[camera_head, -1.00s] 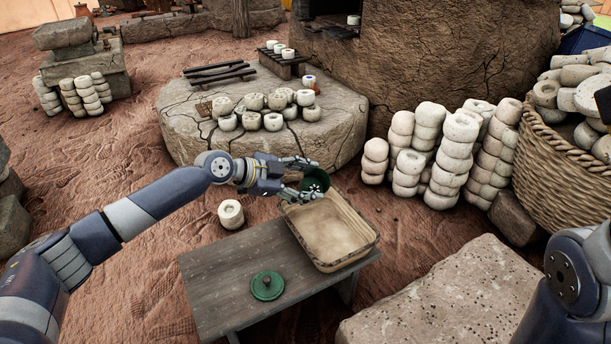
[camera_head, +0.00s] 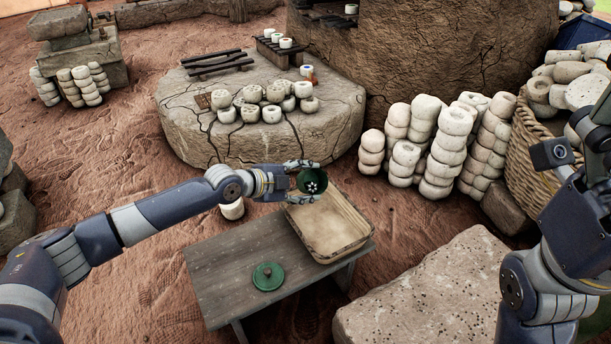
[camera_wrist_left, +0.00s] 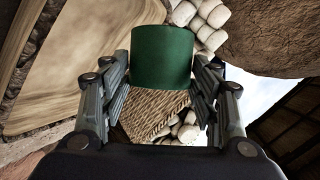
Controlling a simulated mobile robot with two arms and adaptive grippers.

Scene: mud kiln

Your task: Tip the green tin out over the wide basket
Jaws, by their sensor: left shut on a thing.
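The green tin (camera_head: 313,184) is held on its side above the back left end of the wide basket (camera_head: 345,248). Its dark mouth faces my head camera, with small white pieces showing inside. My left gripper (camera_head: 317,180) is shut on the tin, with a finger on either side. In the left wrist view the tin's green wall (camera_wrist_left: 162,57) sits between the fingers. The wide basket is shallow and rectangular, with a pale bottom that looks empty. Its far corner is partly hidden by the gripper. My right arm is at the right edge; its gripper is not visible.
A grey wooden table (camera_head: 222,270) carries the basket and a round green lid (camera_head: 267,276). A pale stone block (camera_head: 440,295) stands at the front right. A white ring-shaped piece (camera_head: 232,209) lies behind the table. A large wicker basket (camera_head: 530,165) stands at right.

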